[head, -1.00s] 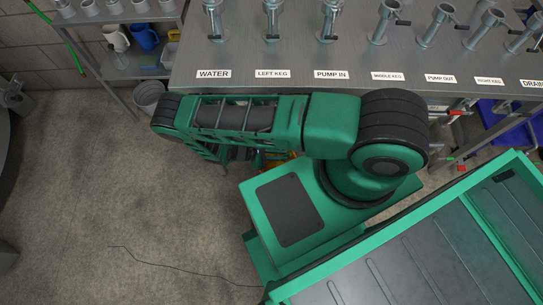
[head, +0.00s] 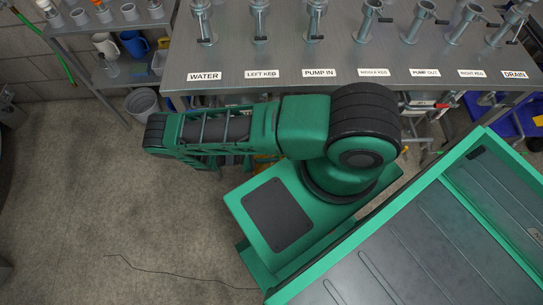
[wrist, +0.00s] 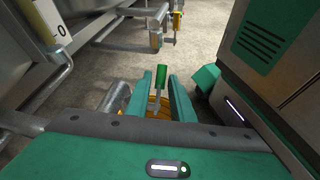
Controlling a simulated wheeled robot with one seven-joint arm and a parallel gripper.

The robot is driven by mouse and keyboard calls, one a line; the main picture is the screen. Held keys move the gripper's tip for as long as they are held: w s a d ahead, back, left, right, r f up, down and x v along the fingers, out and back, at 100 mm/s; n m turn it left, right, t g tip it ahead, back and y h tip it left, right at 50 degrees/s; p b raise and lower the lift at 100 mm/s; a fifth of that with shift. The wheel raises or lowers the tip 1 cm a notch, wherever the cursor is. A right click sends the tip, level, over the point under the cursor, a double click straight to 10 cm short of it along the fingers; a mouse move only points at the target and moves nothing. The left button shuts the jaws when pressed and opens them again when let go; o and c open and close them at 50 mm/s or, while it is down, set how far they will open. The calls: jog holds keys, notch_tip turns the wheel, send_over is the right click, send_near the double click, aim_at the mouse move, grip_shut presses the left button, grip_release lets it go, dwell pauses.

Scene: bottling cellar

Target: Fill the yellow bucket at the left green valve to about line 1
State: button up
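In the wrist view my gripper (wrist: 160,88) has its two green fingers spread, one on each side of a green-handled lever (wrist: 161,76) on a thin metal stem. A narrow gap seems to show, so the fingers look open around it. Below, a yellow-orange round thing (wrist: 154,106) shows between the fingers; it may be the yellow bucket, but most of it is hidden. A sliver of orange-yellow (head: 263,166) also shows under my arm in the head view. My arm hides the gripper in the head view; no fill line is visible.
A steel bench (head: 290,93) carries labelled pipe stubs, from WATER and LEFT KEG to DRAIN. A yellow handle (wrist: 177,21) hangs at the back. A shelf (head: 130,72) with jugs and a grey bucket (head: 142,103) stand left.

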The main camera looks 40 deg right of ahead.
jog(key=shift+o, duration=0.6)
jog(key=v, duration=1)
jog(key=shift+a, duration=0.3)
jog(key=shift+w+r, duration=0.15)
